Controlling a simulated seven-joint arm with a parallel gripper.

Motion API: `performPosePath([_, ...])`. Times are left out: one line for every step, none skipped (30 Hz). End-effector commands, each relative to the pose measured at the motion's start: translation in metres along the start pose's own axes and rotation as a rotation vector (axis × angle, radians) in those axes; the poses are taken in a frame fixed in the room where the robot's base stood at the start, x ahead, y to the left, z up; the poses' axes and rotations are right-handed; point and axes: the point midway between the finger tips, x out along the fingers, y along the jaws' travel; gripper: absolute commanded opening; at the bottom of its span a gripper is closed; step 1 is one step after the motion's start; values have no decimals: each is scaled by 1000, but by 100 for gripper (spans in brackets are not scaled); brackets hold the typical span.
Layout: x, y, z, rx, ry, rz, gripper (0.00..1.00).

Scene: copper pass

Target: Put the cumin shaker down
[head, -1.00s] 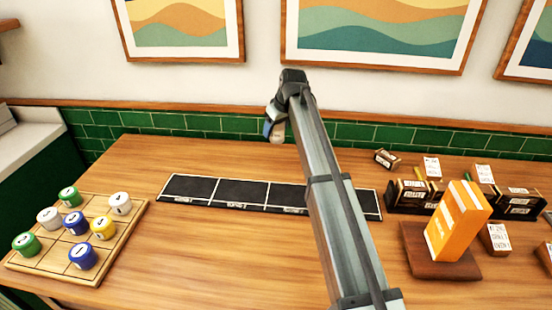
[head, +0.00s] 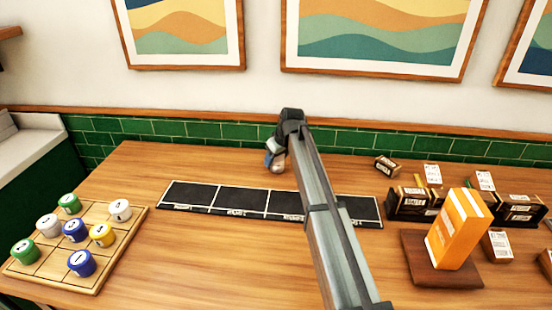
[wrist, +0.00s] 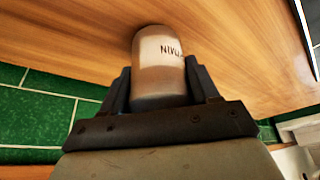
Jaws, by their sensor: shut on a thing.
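The cumin shaker (wrist: 160,65) is a clear, brownish jar with a pale label, partly cut off and upside down in the wrist view. My gripper (wrist: 158,85) is shut on it, one dark finger on each side. In the head view my gripper (head: 274,152) is behind the black strip, with the pale end of the shaker (head: 277,168) showing beneath it. The shaker is close to the wooden table; I cannot tell whether it touches. The black strip (head: 240,197) has several framed panels with small labels along the front edge, too small to read.
A wooden board (head: 130,230) with several coloured round pieces lies at left. At right are an orange box (head: 458,228) on a wooden stand (head: 425,270), dark labelled holders (head: 408,204) and small boxes. Green tiles (head: 215,133) edge the back.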

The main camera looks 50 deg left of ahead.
Motion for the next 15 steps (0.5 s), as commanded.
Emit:
performPosePath([0, 0, 0, 0, 0, 0, 27])
performPosePath([0, 0, 0, 0, 0, 0, 27])
performPosePath([0, 0, 0, 0, 0, 0, 27])
performPosePath([1, 0, 0, 0, 0, 0, 27])
performPosePath([2, 0, 1, 0, 0, 0, 27])
performPosePath([3, 0, 1, 0, 0, 0, 27])
performPosePath([3, 0, 1, 0, 0, 0, 61])
performPosePath([3, 0, 1, 0, 0, 0, 64])
performPosePath([3, 0, 1, 0, 0, 0, 68])
performPosePath([3, 0, 1, 0, 0, 0, 71])
performPosePath([3, 0, 1, 0, 0, 0, 73])
performPosePath([3, 0, 1, 0, 0, 0, 77])
performPosePath([3, 0, 1, 0, 0, 0, 80])
performPosePath([3, 0, 1, 0, 0, 0, 83])
performPosePath([3, 0, 1, 0, 0, 0, 86])
